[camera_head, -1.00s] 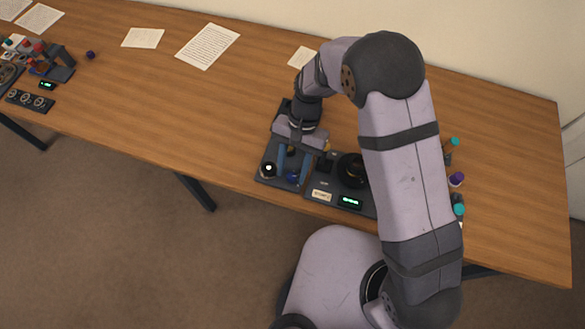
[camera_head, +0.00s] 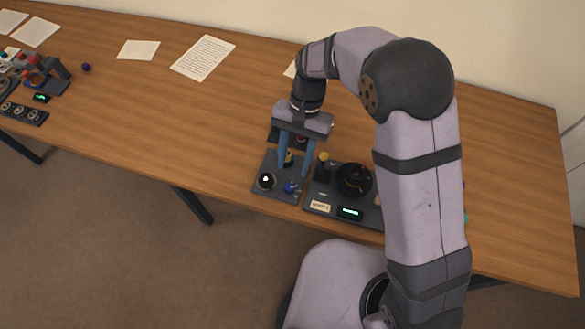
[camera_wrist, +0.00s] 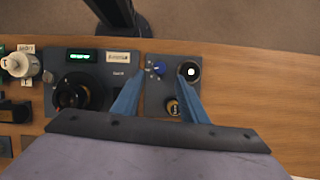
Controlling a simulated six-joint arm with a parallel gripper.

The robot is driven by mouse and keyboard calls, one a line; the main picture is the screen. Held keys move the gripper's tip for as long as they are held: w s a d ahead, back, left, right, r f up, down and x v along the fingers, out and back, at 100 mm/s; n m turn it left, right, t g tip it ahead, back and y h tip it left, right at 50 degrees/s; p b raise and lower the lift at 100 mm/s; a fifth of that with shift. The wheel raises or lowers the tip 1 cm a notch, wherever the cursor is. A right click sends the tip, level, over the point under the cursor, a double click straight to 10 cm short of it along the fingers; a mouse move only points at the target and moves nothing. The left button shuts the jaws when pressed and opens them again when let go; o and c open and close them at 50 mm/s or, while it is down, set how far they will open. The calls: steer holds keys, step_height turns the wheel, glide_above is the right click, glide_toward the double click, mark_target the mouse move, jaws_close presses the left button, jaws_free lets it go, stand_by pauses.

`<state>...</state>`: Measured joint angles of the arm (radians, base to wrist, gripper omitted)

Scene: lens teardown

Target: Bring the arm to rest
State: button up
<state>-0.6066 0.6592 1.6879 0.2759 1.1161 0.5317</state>
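My gripper (camera_head: 295,170) hangs over the dark panels at the front of the table, with its two blue fingers pointing down. The fingers are apart and I see nothing held between them. In the wrist view my gripper (camera_wrist: 158,98) shows both fingers spread above the small left panel. That panel (camera_head: 262,193) carries a black knob with a white centre (camera_head: 266,181), a blue knob (camera_head: 291,187) and a dark and yellow part (camera_wrist: 173,107). Whether the fingertips touch any of these I cannot tell.
Papers (camera_head: 203,57) lie at the back. Another cluster of devices (camera_head: 24,112) stands far left. The table's left middle is clear.

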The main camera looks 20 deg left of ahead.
steer(key=shift+r, duration=0.2)
stand_by(0.3)
steer(key=d+r, duration=0.1)
steer(key=d, duration=0.4)
steer(key=d+r+t, duration=0.1)
steer(key=d, duration=0.3)
steer(key=w+d+r+t, duration=0.1)
steer(key=d+r, duration=0.1)
steer(key=d, duration=0.3)
steer(key=shift+d, duration=0.35)
steer(key=s+d+t, duration=0.1)
steer(key=s+d, duration=0.2)
steer(key=d, duration=0.3)
steer(key=s+d+n+t, duration=0.1)
steer(key=s+d, duration=0.2)
steer(key=d, duration=0.3)
steer(key=shift+s+r, duration=0.25)
